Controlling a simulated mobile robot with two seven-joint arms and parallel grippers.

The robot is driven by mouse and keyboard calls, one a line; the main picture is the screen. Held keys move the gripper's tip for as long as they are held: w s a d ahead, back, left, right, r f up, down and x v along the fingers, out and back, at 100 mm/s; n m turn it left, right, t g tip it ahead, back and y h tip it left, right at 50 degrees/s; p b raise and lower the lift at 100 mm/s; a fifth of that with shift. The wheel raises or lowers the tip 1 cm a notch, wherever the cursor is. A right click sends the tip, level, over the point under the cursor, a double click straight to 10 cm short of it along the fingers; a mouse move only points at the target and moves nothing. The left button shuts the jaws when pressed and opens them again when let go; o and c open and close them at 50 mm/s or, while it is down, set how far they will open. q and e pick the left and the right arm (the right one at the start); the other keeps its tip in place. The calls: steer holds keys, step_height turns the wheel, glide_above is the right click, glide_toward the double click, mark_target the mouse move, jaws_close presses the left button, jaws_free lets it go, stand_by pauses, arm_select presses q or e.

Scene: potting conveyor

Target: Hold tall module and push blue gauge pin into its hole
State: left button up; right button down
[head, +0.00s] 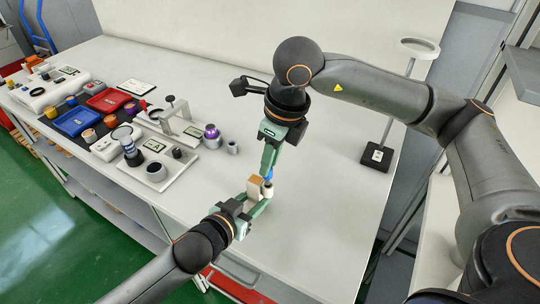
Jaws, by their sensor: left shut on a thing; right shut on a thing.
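The tall module (254,187), a small tan and white block, stands up from my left gripper (259,197) near the front of the table. That gripper is shut on it, its green fingers around the lower part. My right gripper (268,170) points down from above and is shut on the blue gauge pin (269,176). Only a small blue bit of the pin shows between the fingertips. The pin is right at the top of the held piece. The hole is hidden, and I cannot tell whether the pin's tip is in it.
A white tray (140,183) with dark and grey cylinders lies to the left. Behind it are a blue bin (77,121), a red bin (108,101) and a purple-topped jar (211,131). A ring stand on a black base (376,158) is at right. The table between is clear.

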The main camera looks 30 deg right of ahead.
steer(key=shift+s+x, duration=0.1)
steer(key=shift+x, duration=0.6)
steer(key=shift+s+x, duration=0.15)
steer(key=shift+x, duration=0.5)
steer(key=c, duration=0.6)
jaws_free()
steer(key=shift+d+f, duration=0.1)
steer(key=shift+d, duration=0.05)
steer(key=shift+c, duration=0.2)
steer(key=v, duration=1.2)
arm_select(q)
steer(key=o, duration=1.2)
steer(key=shift+a, duration=0.1)
